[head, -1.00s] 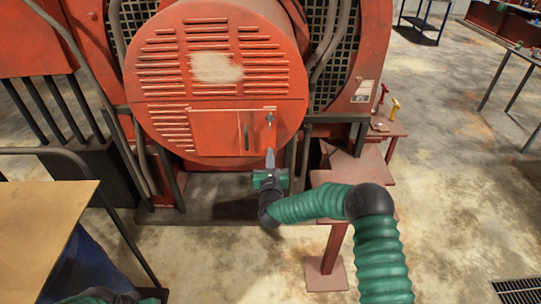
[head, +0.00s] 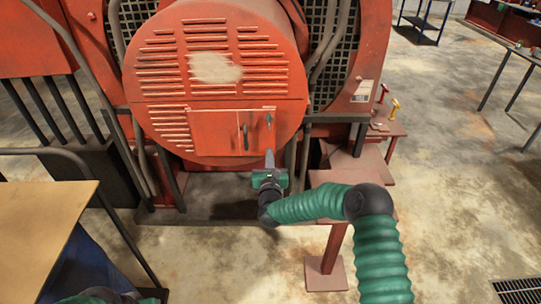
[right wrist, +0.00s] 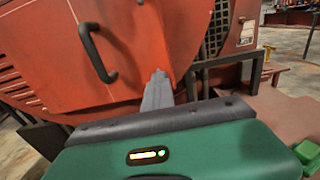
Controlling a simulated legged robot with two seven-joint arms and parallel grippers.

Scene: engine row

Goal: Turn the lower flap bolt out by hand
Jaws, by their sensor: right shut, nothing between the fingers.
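The red hinged-looking flap (head: 215,133) is on the lower part of the round louvred engine cover. A dark handle (head: 245,134) stands out from it; it also shows in the right wrist view (right wrist: 97,55). A small dark fitting (head: 268,120), possibly a bolt, is at the flap's upper right; a lower bolt cannot be made out. My right gripper (head: 270,155) is shut and empty, its grey fingers pointing up at the cover's lower edge, below the fitting. It also shows in the right wrist view (right wrist: 158,80). Only a piece of my left arm shows at the bottom left.
A small red stand (head: 386,130) with red and yellow-handled tools is to the right of the engine. A tan tabletop (head: 40,225) is at the left. Dark pipes run beside the cover.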

